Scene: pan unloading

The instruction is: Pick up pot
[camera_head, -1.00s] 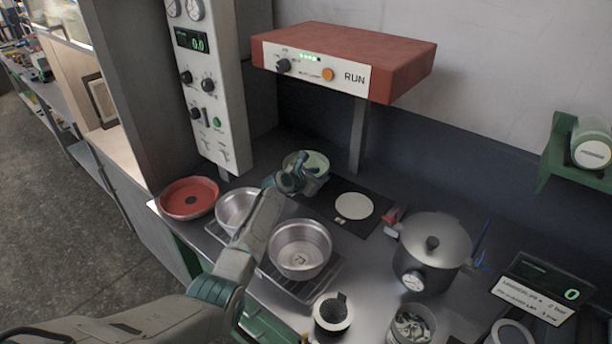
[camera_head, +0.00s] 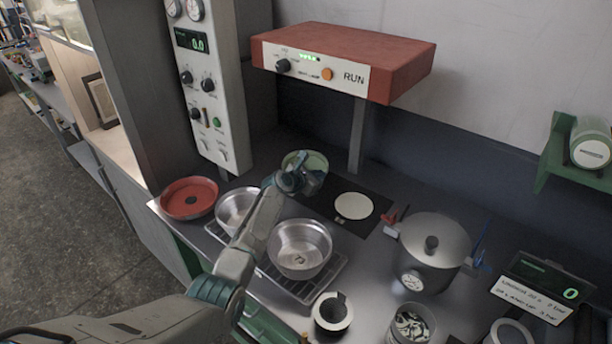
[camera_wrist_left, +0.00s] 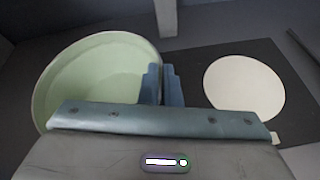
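A light green pot (camera_head: 305,159) stands at the back of the counter, left of a white disc. In the left wrist view the pot (camera_wrist_left: 95,78) fills the left side, its round rim and pale inside showing. My left gripper (camera_head: 312,181) is at the pot's near right side and covers part of it. In the left wrist view the fingers of my left gripper (camera_wrist_left: 162,82) are close together at the pot's right rim, one inside and one outside, with the rim in the narrow gap. My right gripper is not in view.
The white disc (camera_head: 353,205) lies on a black mat. Two steel bowls (camera_head: 300,250) sit on a wire rack (camera_head: 335,268), with a red pan (camera_head: 189,198) to the left. A lidded pot (camera_head: 434,248) stands right. A red-topped machine (camera_head: 345,55) overhangs the back.

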